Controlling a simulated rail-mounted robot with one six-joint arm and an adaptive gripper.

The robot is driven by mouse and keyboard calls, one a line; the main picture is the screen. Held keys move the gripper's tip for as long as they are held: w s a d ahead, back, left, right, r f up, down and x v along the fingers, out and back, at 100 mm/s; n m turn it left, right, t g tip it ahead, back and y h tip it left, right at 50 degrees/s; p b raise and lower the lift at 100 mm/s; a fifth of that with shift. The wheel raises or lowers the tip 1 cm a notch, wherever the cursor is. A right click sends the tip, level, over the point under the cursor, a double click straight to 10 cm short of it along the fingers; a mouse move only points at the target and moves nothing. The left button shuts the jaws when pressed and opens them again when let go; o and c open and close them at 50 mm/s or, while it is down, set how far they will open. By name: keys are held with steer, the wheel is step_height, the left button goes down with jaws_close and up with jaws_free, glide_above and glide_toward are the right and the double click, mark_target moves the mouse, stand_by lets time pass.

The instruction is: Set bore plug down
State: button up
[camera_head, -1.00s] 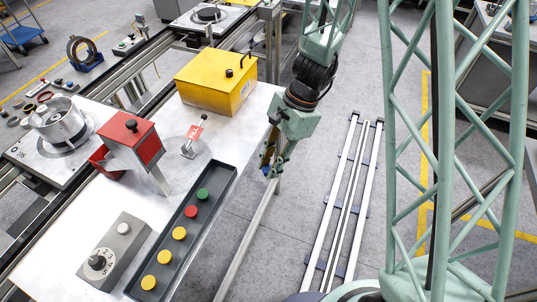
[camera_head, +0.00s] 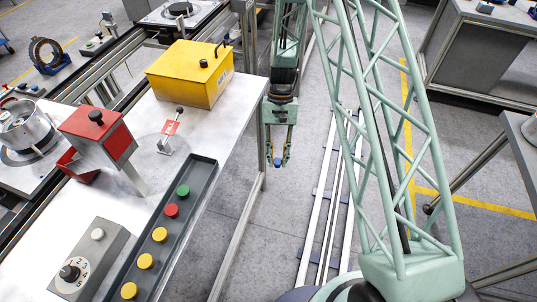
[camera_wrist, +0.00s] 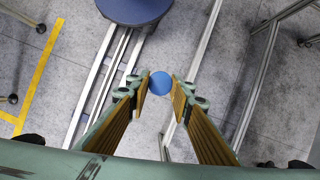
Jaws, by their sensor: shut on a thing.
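My gripper (camera_head: 277,163) hangs pointing down in the head view, over the floor just beyond the table's right edge. It is shut on a small round blue plug (camera_head: 277,162), held at its fingertips. The wrist view shows the blue plug (camera_wrist: 160,83) end-on between the tips of the fingers, with bare grey floor behind it. The plug is well clear of the table (camera_head: 225,135). Its body is mostly hidden by the fingers in the head view.
On the table stand a yellow box (camera_head: 190,78), a red-topped dispenser (camera_head: 97,133), a small red-tagged lever (camera_head: 168,133), a grey dial box (camera_head: 85,262) and a dark tray (camera_head: 203,185) with several coloured round caps. Pale floor rails (camera_head: 322,215) run right of the table.

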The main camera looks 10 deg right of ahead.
steer(key=w+d+f+n+h+b, duration=0.1)
steer(key=w+d+f+n, duration=0.1)
steer(key=d+f, duration=0.3)
steer(key=shift+w+f+n, duration=0.4)
steer(key=shift+w+f, duration=0.1)
steer(key=shift+w, duration=0.2)
steer(key=shift+w+d, duration=0.1)
steer(key=shift+w, duration=0.05)
